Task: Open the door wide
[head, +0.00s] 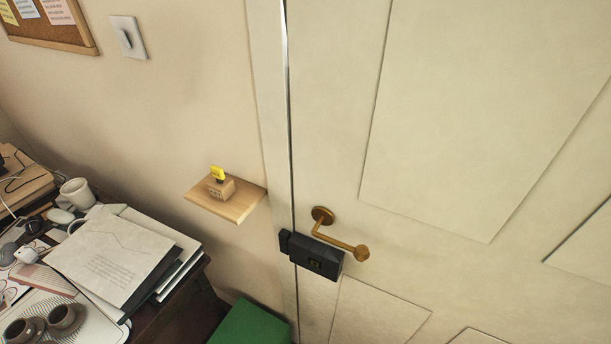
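The door (470,110) is cream with raised panels and fills the right side of the head view. It looks shut, its left edge against the frame (272,130). A brass lever handle (338,240) sits near that edge, its lever pointing right and slightly down. Just below it is a black lock box (316,258) with a small brass-coloured spot on its face. A black keeper piece (285,241) is beside it on the frame. Neither of my grippers is in view.
A small wooden shelf (238,208) left of the frame bears a wooden block (221,188) with a yellow-topped item (217,173). A cluttered desk (170,318) with papers and cups stands lower left. A green box (250,326) is on the floor near the door. A light switch (129,38) is on the wall.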

